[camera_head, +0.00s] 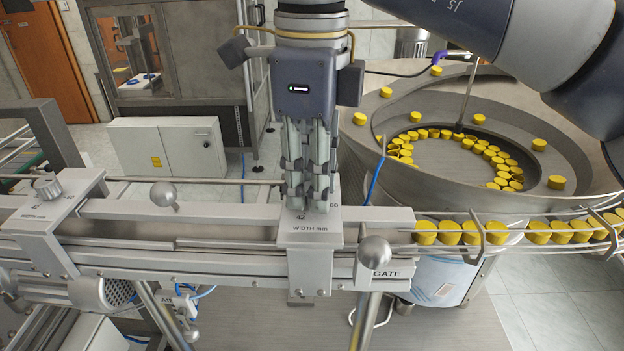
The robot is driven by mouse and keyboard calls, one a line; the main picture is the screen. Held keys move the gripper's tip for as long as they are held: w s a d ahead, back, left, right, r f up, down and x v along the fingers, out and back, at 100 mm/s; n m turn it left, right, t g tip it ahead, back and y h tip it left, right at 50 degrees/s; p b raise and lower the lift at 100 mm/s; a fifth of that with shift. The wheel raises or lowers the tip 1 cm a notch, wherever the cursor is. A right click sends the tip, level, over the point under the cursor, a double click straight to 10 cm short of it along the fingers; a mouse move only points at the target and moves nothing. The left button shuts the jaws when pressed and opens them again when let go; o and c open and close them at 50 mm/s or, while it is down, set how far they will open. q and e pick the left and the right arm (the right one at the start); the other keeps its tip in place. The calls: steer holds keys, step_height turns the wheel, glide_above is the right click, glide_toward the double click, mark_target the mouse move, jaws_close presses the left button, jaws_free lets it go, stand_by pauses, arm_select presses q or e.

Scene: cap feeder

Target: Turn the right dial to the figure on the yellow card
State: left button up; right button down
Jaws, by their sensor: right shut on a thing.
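My right gripper (308,200) points straight down over the right-hand block (310,240) marked "WIDTH mm" on the rail. Its fingers are shut on the right dial, which they hide almost wholly. The figures 42 and 60 show on the block beside the fingertips; the dial's pointer cannot be read. A similar left dial (46,187) stands on another "WIDTH mm" block at the left. I see no yellow card that I can make out. My left gripper is not in view.
A ball-ended lever (374,252) marked GATE stands close right of the block, and another ball knob (163,194) left. A steel feeder bowl (590,175) holds yellow caps. More caps (448,233) line the chute. A white cabinet (160,147) stands behind.

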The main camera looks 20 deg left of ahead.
steer(key=m+b, duration=0.1)
steer(key=m, duration=0.6)
steer(key=shift+b, duration=0.35)
steer(key=m+b, duration=0.1)
steer(key=m, duration=0.5)
steer(key=shift+r, duration=0.1)
steer(key=shift+m, duration=0.4)
steer(key=c, duration=1.3)
jaws_free()
steer(key=shift+c, duration=0.2)
step_height(320, 180, up, 7)
steer(key=shift+r, duration=0.2)
